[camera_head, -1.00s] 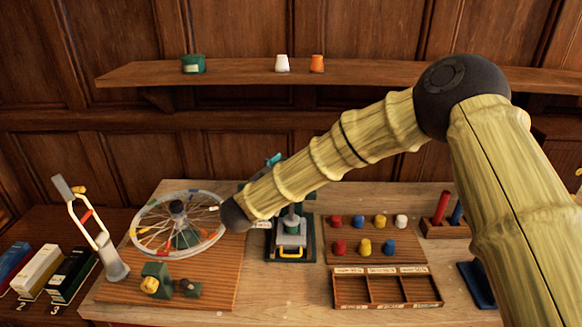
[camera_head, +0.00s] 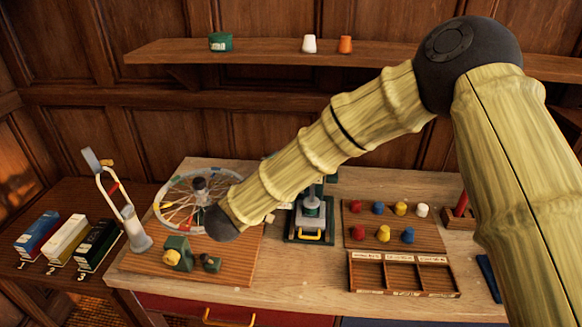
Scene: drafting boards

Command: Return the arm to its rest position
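My arm, with a bamboo-like surface and a dark elbow joint, comes in from the right of the head view and reaches left over the workbench (camera_head: 300,285). Its visible part ends in a dark joint in front of the spoked wheel (camera_head: 178,192). My gripper cannot be made out past this joint, so its state and anything in it are hidden. The arm covers part of the wheel and the top of the green device with a yellow handle (camera_head: 310,235).
A slotted wooden tray (camera_head: 403,292) and a board of coloured pegs (camera_head: 425,240) lie on the right. A tilted stand (camera_head: 137,238) rises at the left, near boxes (camera_head: 95,244) on a lower table. A wall shelf (camera_head: 270,53) holds small pots.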

